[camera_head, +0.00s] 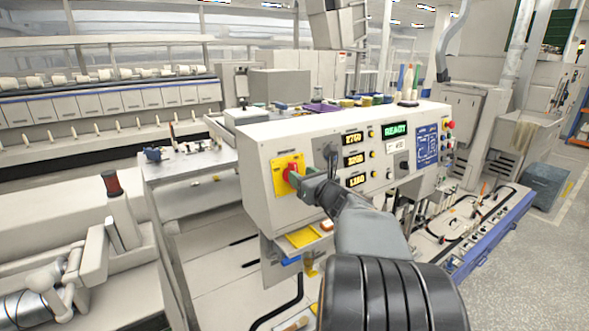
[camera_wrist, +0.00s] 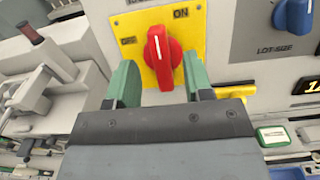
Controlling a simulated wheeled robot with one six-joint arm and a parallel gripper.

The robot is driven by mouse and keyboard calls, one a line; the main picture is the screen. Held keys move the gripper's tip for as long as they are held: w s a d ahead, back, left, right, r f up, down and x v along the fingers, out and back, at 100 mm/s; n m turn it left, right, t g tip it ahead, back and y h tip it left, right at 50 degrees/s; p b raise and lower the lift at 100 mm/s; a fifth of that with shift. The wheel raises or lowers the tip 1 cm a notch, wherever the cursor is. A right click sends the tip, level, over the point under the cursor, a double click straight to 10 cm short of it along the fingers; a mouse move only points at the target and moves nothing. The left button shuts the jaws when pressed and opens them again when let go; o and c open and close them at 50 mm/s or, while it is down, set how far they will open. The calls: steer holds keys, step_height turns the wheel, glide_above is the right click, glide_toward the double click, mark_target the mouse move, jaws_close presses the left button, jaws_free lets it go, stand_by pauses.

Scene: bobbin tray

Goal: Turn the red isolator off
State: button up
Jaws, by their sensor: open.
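The red isolator (camera_wrist: 163,56) is a red rotary knob on a yellow plate (camera_wrist: 190,40) marked OFF at the left and ON at the upper right. Its white line stands nearly upright, leaning slightly left, in the wrist view. In the head view the isolator (camera_head: 292,174) sits at the left end of the machine's front panel, partly hidden by my gripper. My gripper (camera_wrist: 158,84) is open, with one green finger on each side of the knob's lower part. I cannot tell whether the fingers touch it. My gripper also shows in the head view (camera_head: 298,181).
The control panel (camera_head: 270,216) carries yellow displays, a green READY display (camera_head: 396,129) and small buttons. A blue LOT-SIZE knob (camera_wrist: 293,16) is right of the yellow plate. A yellow tray (camera_head: 302,237) is below the panel. A red bobbin cone (camera_head: 112,183) stands at the left.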

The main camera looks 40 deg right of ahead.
steer(key=shift+w+d+p, duration=0.1)
steer(key=shift+w+p, duration=0.25)
steer(key=shift+w, duration=1.7)
steer(key=shift+c, duration=0.2)
jaws_close()
